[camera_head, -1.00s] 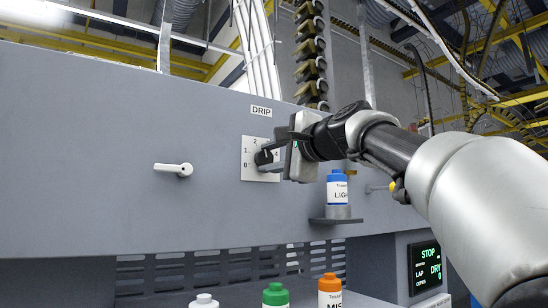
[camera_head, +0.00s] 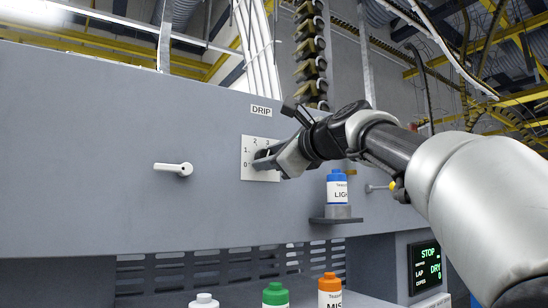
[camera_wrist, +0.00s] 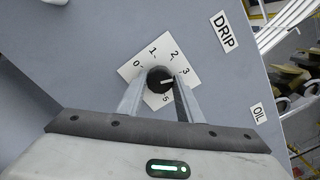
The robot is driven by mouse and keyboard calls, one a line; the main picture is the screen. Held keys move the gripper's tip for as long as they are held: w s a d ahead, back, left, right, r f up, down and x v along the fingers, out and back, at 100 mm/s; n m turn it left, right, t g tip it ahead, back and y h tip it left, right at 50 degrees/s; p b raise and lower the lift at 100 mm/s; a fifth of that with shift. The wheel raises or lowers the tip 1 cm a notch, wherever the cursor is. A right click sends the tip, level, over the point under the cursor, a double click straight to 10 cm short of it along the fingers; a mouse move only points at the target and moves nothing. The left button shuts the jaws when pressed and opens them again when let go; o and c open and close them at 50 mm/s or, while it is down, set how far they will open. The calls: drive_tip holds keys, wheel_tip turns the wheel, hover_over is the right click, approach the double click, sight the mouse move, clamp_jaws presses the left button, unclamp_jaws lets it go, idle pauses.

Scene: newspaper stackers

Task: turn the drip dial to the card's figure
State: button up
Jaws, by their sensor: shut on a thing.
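The drip dial (camera_wrist: 160,79) is a round black knob with a white mark, on a white plate (camera_wrist: 135,69) with figures around it. In the wrist view the mark points right, roughly toward the 3. The 4 is hidden by a finger. My gripper (camera_wrist: 160,86) has a finger on each side of the knob and is shut on it. In the head view my gripper (camera_head: 268,160) covers most of the dial, and the plate (camera_head: 246,146) shows under the DRIP label (camera_head: 261,111). I cannot make out a card with a figure.
A white lever handle (camera_head: 173,169) sticks out of the panel left of the dial. A blue-capped bottle (camera_head: 338,188) stands on a small shelf (camera_head: 336,220) below my wrist. White, green (camera_head: 275,295) and orange-capped (camera_head: 330,290) bottles stand in front. A screen (camera_head: 425,266) reads STOP.

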idle(0.4)
drive_tip(key=o, duration=1)
drive_tip(key=shift+o, duration=0.2)
drive_tip(key=shift+s+d, duration=0.1)
drive_tip(key=b+v, duration=0.4)
drive_tip(key=v, duration=1.3)
drive_tip(key=shift+d, duration=0.1)
